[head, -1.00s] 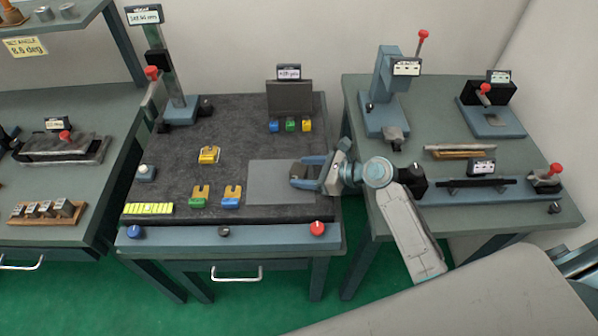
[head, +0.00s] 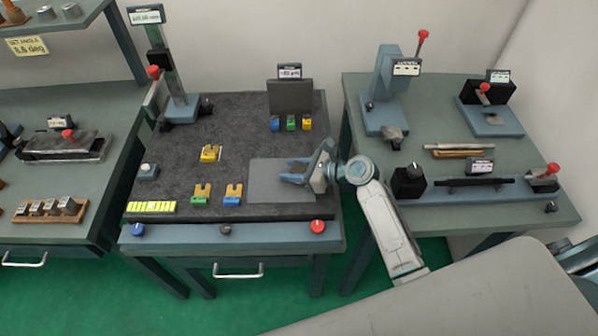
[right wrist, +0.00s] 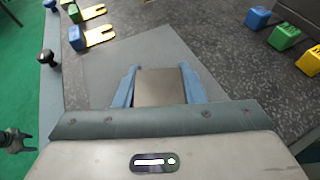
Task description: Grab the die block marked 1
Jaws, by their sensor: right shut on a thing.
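My right gripper (head: 290,172) is over the grey pad on the middle bench. In the right wrist view its two blue fingers (right wrist: 158,88) stand apart with a plain grey-brown block (right wrist: 160,87) between them, and they are shut on it. No mark shows on the face of this block that I can see. In the head view the fingers largely hide it. Several metal blocks (head: 68,206) sit in a wooden rack on the left bench; their marks are too small to read.
The grey pad (head: 262,196) lies on the dark bench mat. Yellow fork pieces with green (head: 201,200) and blue (head: 232,201) ends lie left of it. A dark upright plate (head: 290,97) with coloured blocks stands behind. A post stand (head: 180,108) is at the back left.

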